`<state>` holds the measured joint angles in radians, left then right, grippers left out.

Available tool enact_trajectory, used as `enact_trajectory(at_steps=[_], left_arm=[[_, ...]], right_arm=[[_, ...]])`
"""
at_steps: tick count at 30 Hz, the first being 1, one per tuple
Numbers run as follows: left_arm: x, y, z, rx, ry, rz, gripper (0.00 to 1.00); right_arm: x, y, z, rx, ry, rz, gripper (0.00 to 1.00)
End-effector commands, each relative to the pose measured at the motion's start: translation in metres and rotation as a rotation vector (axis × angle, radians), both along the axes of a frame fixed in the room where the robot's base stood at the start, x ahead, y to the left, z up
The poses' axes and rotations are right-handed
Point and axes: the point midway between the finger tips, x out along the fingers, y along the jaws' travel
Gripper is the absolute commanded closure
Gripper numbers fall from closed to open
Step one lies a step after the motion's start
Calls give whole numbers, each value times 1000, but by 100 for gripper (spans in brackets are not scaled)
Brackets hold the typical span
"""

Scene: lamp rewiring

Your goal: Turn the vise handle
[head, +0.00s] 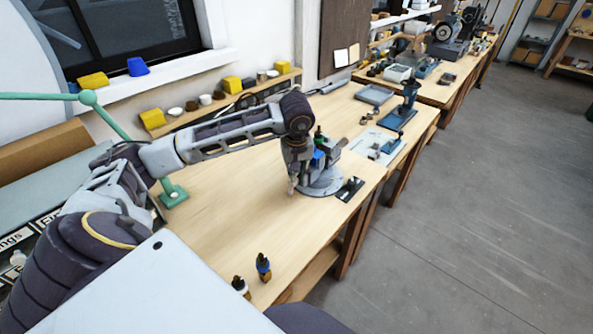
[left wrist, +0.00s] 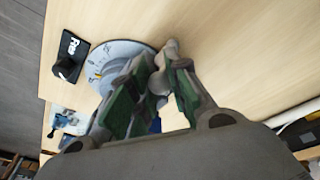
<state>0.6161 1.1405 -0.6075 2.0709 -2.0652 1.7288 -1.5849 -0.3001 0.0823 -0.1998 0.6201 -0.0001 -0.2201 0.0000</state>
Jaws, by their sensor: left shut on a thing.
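The grey bench vise (head: 331,143) stands on a round grey base (head: 322,186) on the wooden bench, with a blue part showing. My left gripper (head: 294,172) reaches down at the vise's left side and hides part of it. In the left wrist view its green-padded fingers (left wrist: 160,72) are closed together on the grey vise handle (left wrist: 171,47), whose rounded end sticks out past the fingertips. The round base (left wrist: 110,62) lies just beyond the fingers. The rest of the handle is hidden by the fingers. My right gripper is not in view.
A black plate with a small block (head: 349,189) lies right of the base. Two small bottles (head: 263,266) stand at the bench's near edge. A green jointed lamp stand (head: 172,195) is at left. The bench between is clear.

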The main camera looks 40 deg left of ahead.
Motion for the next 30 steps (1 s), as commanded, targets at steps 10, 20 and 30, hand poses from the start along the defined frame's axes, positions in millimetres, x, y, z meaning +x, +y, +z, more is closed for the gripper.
enact_trajectory(at_steps=[10, 20, 30], left_arm=[[0, 0, 0, 0, 1, 0, 58], [0, 0, 3, -1, 1, 0, 58], [-5, -4, 33, 0, -4, -1, 58]], right_arm=[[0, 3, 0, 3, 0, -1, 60], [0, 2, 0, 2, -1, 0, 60], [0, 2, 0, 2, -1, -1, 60]])
